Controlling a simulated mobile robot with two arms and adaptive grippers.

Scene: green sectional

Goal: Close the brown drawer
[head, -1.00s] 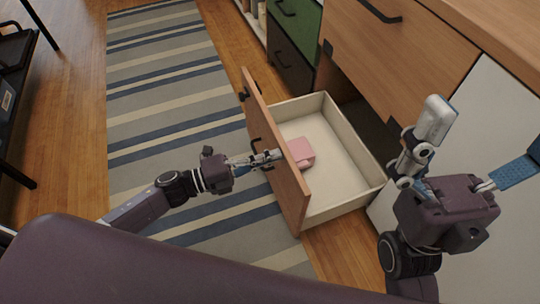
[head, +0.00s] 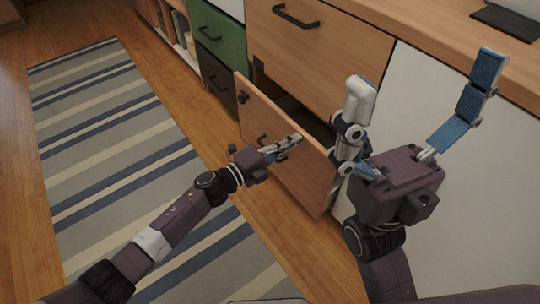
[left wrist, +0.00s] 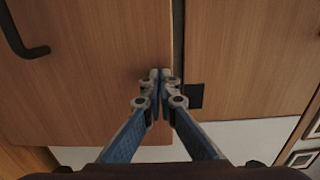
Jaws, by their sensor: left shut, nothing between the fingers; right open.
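My right gripper (head: 420,75) is open and empty in front of the white cabinet panel.
A closed wooden drawer (head: 320,45) with a dark handle is above. Green (head: 219,35) and dark (head: 216,78) drawers are to the left. A white panel (head: 455,170) stands to the right. A striped rug (head: 110,130) covers open floor at the left.

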